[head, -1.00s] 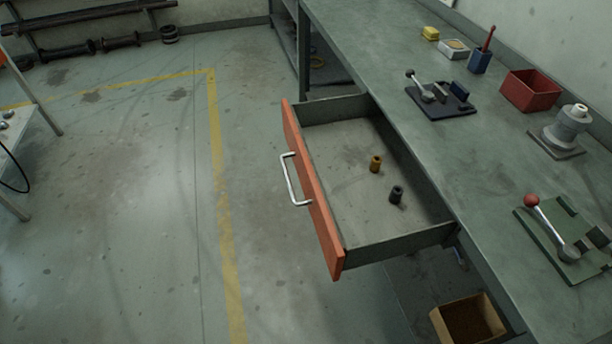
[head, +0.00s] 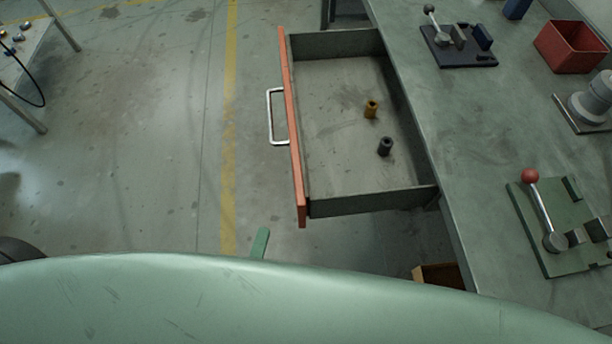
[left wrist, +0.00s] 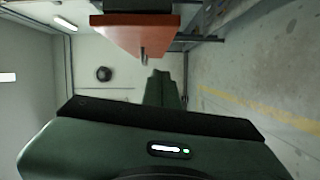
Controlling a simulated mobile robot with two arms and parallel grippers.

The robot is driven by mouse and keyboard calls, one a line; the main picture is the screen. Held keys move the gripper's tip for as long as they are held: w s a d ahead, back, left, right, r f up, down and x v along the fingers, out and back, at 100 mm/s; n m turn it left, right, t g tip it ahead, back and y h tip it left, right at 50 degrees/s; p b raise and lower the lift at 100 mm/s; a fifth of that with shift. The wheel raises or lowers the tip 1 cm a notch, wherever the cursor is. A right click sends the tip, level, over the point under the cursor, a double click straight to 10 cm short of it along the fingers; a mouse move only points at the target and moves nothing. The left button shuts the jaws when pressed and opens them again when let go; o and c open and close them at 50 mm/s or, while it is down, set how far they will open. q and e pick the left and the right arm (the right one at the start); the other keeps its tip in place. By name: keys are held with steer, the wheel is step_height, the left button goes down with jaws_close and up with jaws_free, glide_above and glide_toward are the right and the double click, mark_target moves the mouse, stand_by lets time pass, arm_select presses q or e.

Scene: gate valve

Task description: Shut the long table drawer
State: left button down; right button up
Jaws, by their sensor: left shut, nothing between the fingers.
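The long drawer with the orange front (head: 291,130) stands pulled out from the table, with a metal bar handle (head: 271,116) on its front. An amber piece (head: 371,109) and a dark piece (head: 385,146) stand inside it. My left gripper (head: 262,240) shows as a green tip, left of and below the near end of the drawer front, apart from it. In the left wrist view its fingers (left wrist: 164,85) are together and empty, pointing towards the orange drawer front (left wrist: 138,38) and its handle (left wrist: 144,55). My green arm hides the lower part of the head view. My right gripper is not seen.
The table top (head: 460,140) carries a green plate with a red-knobbed lever (head: 540,210), a dark lever fixture (head: 458,42) and a red bin (head: 570,47). An open box (head: 440,274) sits below. Floor left of the drawer is clear.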

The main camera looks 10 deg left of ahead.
arm_select(q)
steer(key=w+d+r+n+p, duration=0.1)
steer(key=w+r, duration=0.1)
steer(key=w, duration=0.3)
steer(key=w+d+r+n+y+p, duration=0.1)
steer(key=w, duration=0.5)
steer(key=shift+d+r+n+y, duration=0.3)
steer(key=shift+r+n, duration=0.05)
steer(key=shift+n, duration=0.05)
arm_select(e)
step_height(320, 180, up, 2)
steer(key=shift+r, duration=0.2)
